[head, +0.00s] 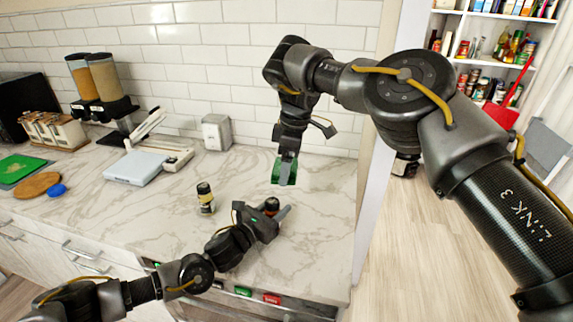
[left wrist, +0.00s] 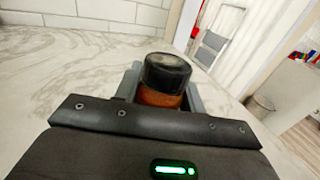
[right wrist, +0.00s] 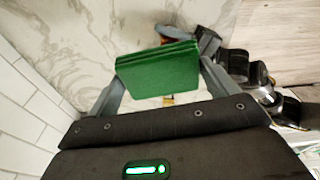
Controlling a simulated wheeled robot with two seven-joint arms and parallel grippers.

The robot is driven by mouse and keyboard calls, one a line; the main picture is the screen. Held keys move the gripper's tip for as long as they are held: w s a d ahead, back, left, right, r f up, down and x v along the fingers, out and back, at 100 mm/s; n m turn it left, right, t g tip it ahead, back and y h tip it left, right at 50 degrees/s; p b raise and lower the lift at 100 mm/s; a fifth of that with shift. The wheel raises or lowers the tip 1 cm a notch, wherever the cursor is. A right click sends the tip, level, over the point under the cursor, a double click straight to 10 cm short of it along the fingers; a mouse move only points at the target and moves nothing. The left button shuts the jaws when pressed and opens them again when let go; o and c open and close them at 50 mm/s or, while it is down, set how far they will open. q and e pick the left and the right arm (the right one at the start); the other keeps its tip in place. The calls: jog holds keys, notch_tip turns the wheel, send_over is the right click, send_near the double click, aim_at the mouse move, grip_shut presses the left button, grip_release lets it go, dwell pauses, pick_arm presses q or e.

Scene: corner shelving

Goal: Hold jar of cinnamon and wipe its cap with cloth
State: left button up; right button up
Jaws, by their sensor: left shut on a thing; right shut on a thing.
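The cinnamon jar (head: 271,205) has a black cap and a reddish-brown body. My left gripper (head: 277,212) is shut around the jar just above or on the marble counter; its cap and upper body show in the left wrist view (left wrist: 164,75). The green folded cloth (head: 279,172) is held by my right gripper (head: 287,172) above the counter, behind and apart from the jar. The cloth fills the space between the fingers in the right wrist view (right wrist: 158,70). Whether the jar touches the counter is hidden.
Another black-capped jar (head: 205,198) stands on the counter left of my left gripper. A white kitchen scale (head: 136,167), a small metal box (head: 216,132) and grain dispensers (head: 104,85) stand toward the tiled wall. The counter (head: 325,215) right of my grippers is clear up to its edge.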

jog(key=n, duration=0.1)
jog(key=s+a+n, duration=0.1)
jog(key=shift+n, duration=0.3)
notch_tip(320, 180, down, 8)
jog(key=shift+g, duration=0.3)
jog(key=shift+a+r, duration=0.15)
jog(key=shift+a, duration=0.25)
jog(key=shift+c, duration=0.2)
jog(key=shift+s+a+f, duration=0.2)
jog(key=shift+a, duration=0.15)
jog(key=shift+c, duration=0.2)
jog(key=shift+s+a, duration=0.5)
jog(key=shift+a, duration=1.35)
send_near(276, 202)
jog(key=shift+w+d+r, duration=0.15)
jog(key=shift+w+r, duration=0.05)
jog(key=shift+r, duration=0.65)
